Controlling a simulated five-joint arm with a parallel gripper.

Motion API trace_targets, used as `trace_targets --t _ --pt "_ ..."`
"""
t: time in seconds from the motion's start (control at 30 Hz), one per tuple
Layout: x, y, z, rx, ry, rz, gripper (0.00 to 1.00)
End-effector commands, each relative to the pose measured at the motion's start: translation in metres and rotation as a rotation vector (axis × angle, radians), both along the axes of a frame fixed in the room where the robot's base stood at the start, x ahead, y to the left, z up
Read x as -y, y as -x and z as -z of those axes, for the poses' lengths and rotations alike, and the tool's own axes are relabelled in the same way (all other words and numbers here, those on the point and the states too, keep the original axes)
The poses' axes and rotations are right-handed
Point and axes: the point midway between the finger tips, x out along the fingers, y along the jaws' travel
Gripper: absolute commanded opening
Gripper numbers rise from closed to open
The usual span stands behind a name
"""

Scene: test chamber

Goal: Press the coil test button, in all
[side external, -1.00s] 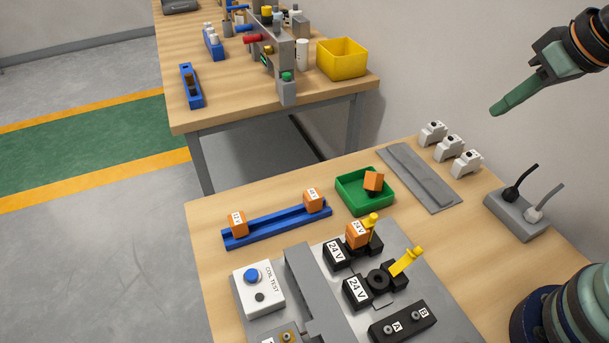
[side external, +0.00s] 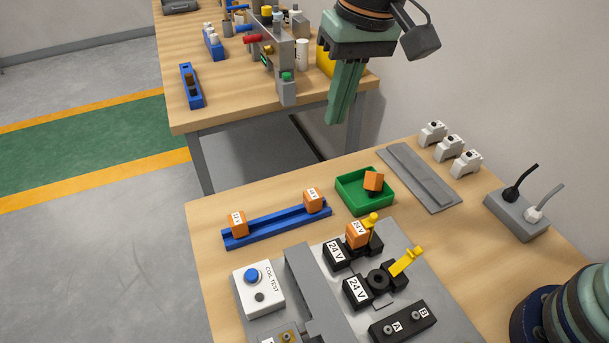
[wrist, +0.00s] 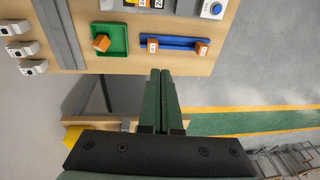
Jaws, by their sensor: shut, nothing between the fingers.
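The coil test box (side external: 272,296) is white with a blue button (side external: 252,275) on top and a dark round spot beside it. It stands at the front left of the near table. In the wrist view the blue button (wrist: 216,8) shows at the top right edge. My gripper (side external: 336,122) is shut and empty, pointing down. It hangs in the air behind the green tray, well apart from the button. In the wrist view my gripper's fingers (wrist: 160,72) lie together below the blue rail.
A blue rail (side external: 270,229) holds two orange cubes. A green tray (side external: 350,203) holds another orange cube. A black 24 V socket (side external: 355,292) with a yellow lever stands on the grey plate. White clips (side external: 466,164) line the right. A second table (side external: 240,115) stands behind.

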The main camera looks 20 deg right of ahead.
Motion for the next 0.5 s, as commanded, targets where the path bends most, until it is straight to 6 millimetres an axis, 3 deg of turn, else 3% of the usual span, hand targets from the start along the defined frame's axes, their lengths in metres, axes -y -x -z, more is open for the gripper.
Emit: trace_targets --t 0.03,0.2,0.4,0.5 --pt "-0.022 0.003 0.007 -0.021 0.008 -0.009 0.0" --pt "-0.082 0.017 0.029 -0.078 0.035 -0.01 0.0" --pt "-0.133 0.039 0.052 -0.119 0.068 -0.006 0.0" --pt "-0.146 0.047 0.06 -0.131 0.078 -0.004 0.0"
